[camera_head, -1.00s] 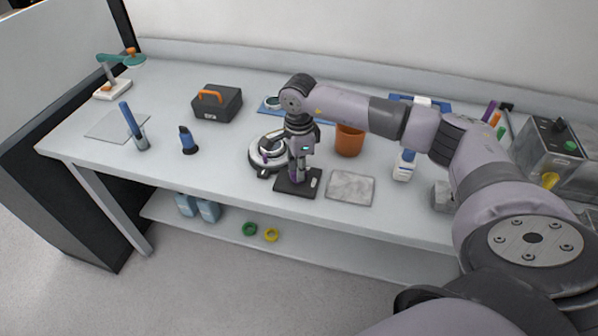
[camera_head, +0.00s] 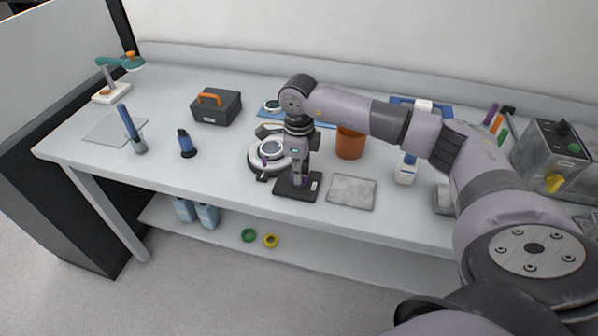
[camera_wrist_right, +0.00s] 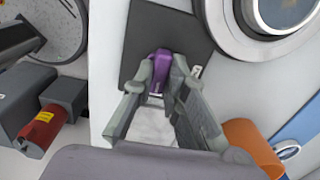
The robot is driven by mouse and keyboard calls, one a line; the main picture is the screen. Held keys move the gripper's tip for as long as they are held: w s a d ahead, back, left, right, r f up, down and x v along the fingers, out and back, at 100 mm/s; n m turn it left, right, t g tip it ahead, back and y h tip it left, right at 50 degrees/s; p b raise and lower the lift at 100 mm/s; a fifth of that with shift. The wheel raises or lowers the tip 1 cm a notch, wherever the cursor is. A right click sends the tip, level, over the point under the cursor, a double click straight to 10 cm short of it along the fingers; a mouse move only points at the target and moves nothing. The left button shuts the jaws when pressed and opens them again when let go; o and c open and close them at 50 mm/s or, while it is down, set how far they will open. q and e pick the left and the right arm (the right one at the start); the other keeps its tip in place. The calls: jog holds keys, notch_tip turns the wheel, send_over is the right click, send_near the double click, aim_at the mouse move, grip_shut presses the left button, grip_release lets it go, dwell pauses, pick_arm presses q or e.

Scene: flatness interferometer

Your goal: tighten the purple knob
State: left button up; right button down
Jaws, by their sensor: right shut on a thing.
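The purple knob (camera_wrist_right: 161,67) stands up from a flat black base plate (camera_wrist_right: 160,28) in the right wrist view. In the head view only a little purple shows at the fingertips, above the black plate (camera_head: 285,190) near the bench's front edge. My right gripper (camera_wrist_right: 160,75) points down from above and is closed on the purple knob, one finger on each side. In the head view the right gripper (camera_head: 298,177) hides most of the knob. My left gripper is not in view.
A round white instrument (camera_head: 256,155) stands close behind and left of the plate. A grey slab (camera_head: 352,191) lies to the right, and an orange cup (camera_head: 349,143) stands behind. A black toolbox (camera_head: 217,107) and a blue-black bottle (camera_head: 187,144) stand further left.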

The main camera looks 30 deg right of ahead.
jog(key=shift+r, duration=0.1)
jog(key=c, duration=1.6)
grip_release()
notch_tip(320, 180, up, 12)
